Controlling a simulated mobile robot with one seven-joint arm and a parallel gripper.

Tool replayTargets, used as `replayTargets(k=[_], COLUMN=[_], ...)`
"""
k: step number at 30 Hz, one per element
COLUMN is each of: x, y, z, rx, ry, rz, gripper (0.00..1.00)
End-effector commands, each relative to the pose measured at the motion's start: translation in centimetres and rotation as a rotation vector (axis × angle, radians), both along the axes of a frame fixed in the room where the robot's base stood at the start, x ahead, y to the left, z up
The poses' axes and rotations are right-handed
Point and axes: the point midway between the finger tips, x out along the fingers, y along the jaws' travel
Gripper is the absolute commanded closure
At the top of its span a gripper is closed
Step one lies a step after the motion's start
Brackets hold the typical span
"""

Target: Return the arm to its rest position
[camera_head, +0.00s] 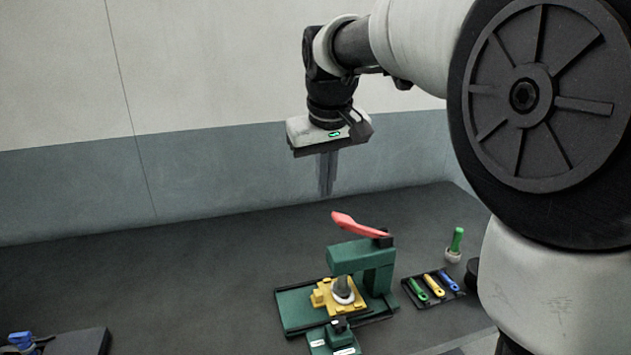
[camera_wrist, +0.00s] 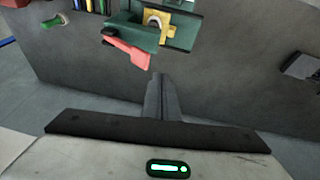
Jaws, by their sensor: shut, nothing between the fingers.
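My gripper (camera_head: 328,174) hangs from my arm, pointing down, above the far part of the dark table and clear of everything on it. Its fingers are together and hold nothing. In the wrist view the shut fingers (camera_wrist: 160,98) show in the middle, above the dark gripper edge. The green press-like fixture (camera_head: 362,262) with its red lever (camera_head: 358,226) stands on the table below and in front of the gripper. The lever also shows in the wrist view (camera_wrist: 126,48), left of the fingers.
A yellow holder (camera_head: 322,297) sits on the green fixture's base. A dark tray (camera_head: 411,291) with green, yellow and blue handles lies to its right, near a green-handled tool (camera_head: 457,240) in a white cup. A dark block (camera_head: 90,343) lies front left. The table's left middle is clear.

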Motion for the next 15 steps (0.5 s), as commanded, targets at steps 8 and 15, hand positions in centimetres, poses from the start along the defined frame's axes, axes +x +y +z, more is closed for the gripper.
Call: replayTargets(k=[8, 15], x=[0.01, -0.43], y=[-0.01, -0.22], z=[-0.02, 0.33], rx=[0.0, 0.003], ry=[0.0, -0.003], rz=[0.0, -0.004], gripper=[1.0, 1.0])
